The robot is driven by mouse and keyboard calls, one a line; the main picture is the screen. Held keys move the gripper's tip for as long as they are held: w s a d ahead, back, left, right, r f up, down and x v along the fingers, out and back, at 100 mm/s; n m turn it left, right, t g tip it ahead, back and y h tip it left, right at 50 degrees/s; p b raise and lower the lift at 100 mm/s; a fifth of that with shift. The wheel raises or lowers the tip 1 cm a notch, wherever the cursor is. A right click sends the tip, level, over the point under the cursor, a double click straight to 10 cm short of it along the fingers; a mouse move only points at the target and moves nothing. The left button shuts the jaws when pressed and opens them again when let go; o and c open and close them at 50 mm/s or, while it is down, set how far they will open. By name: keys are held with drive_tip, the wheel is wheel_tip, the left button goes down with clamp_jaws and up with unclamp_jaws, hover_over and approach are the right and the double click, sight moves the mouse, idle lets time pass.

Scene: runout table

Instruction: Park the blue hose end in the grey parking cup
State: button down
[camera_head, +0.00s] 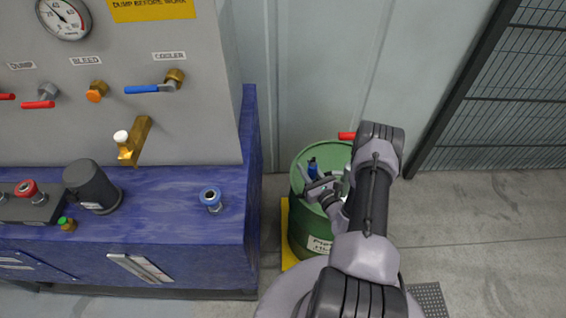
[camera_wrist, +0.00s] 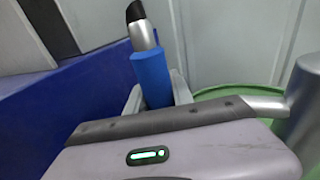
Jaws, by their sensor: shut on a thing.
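My gripper (camera_head: 316,182) is over the green drum, right of the blue bench. It is shut on the blue hose end (camera_wrist: 151,76), which has a blue sleeve, a silver collar and a black tip. The hose end stands nearly upright, tip up, and its blue part also shows in the head view (camera_head: 312,167). Its lower end is hidden behind the gripper body. A dark grey cup-like cylinder (camera_head: 92,187) stands on the bench at left, well apart from the gripper. I cannot tell for sure whether it is the parking cup.
The blue bench (camera_head: 165,215) also bears a blue-ringed silver fitting (camera_head: 210,198) near its right end. Valves and a brass fitting (camera_head: 133,140) stick out of the grey panel above. The green drum (camera_head: 303,222) stands below my gripper. A mesh fence (camera_head: 520,85) is at right.

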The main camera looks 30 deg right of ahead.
drive_tip(key=f+b, duration=0.1)
drive_tip(key=f, duration=0.1)
drive_tip(key=f+b, duration=0.3)
drive_tip(key=b, duration=0.1)
drive_tip(key=shift+s+d+f, duration=0.15)
drive_tip(key=shift+d+f, duration=0.2)
drive_tip(key=shift+f, duration=0.05)
drive_tip(key=shift+f+b, duration=2.35)
drive_tip(key=shift+b, duration=0.3)
idle(1.0)
drive_tip(key=c, duration=1)
unclamp_jaws()
drive_tip(key=shift+c, duration=0.2)
drive_tip(key=shift+s, duration=0.1)
drive_tip(key=s+a+p, duration=0.2)
drive_tip(key=s+p, duration=0.2)
drive_tip(key=s, duration=1.3)
drive_tip(key=shift+a+r+p, duration=0.2)
drive_tip(key=shift+r+p, duration=0.15)
drive_tip(key=shift+r, duration=0.1)
